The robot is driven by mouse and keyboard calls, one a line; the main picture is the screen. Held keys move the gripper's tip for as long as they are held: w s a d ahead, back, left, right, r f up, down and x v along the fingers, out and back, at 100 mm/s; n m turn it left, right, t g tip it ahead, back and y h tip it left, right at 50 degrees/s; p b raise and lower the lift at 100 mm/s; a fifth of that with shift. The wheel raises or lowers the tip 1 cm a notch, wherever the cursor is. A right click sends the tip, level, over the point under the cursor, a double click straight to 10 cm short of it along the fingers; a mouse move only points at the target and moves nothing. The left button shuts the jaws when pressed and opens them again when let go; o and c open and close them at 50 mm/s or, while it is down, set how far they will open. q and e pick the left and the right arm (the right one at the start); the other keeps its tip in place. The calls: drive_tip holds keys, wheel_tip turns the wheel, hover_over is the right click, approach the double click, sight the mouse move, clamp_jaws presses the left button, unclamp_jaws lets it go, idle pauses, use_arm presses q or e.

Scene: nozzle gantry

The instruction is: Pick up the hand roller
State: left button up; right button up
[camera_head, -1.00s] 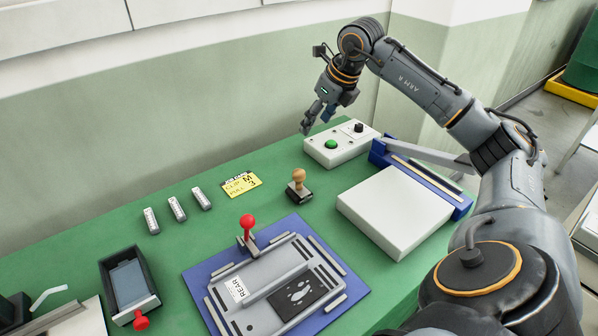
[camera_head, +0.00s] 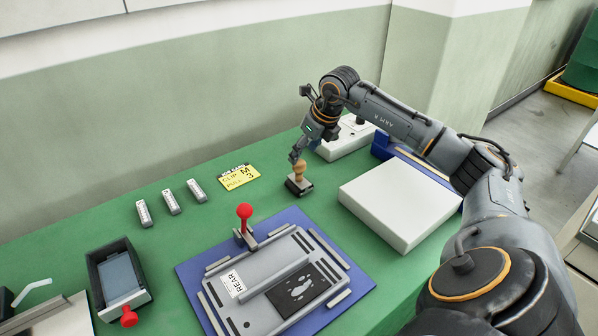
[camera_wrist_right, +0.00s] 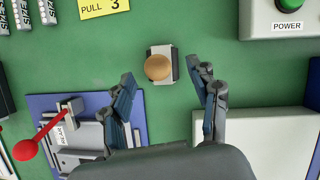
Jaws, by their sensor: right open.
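The hand roller (camera_head: 299,184) appears to be the small tool with a round wooden knob and a dark base, upright on the green bench. In the right wrist view its knob (camera_wrist_right: 158,67) is seen from above, just beyond and between the fingertips. My right gripper (camera_head: 296,156) is open and empty, close above the knob. In the wrist view its two fingers (camera_wrist_right: 165,80) are spread on either side, apart from the knob. I cannot tell the exact height gap. My left gripper is not in view.
A white block (camera_head: 400,205) with a blue holder behind it and a control box (camera_head: 345,138) stand to the right. A grey fixture with a red-knobbed lever (camera_head: 244,212) stands in front. A yellow card (camera_head: 238,177) lies to the left.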

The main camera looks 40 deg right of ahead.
sight(301, 162)
drive_tip(key=x, duration=0.1)
drive_tip(key=p+x, duration=0.1)
drive_tip(key=x, duration=0.2)
drive_tip(key=shift+s+a+f+p, duration=0.2)
drive_tip(key=shift+a+f+p, duration=0.1)
drive_tip(key=shift+f, duration=0.15)
drive_tip(key=shift+w+f, duration=0.2)
drive_tip(key=shift+f, duration=0.2)
drive_tip(key=shift+c, duration=0.5)
drive_tip(key=shift+r, duration=0.1)
clamp_jaws()
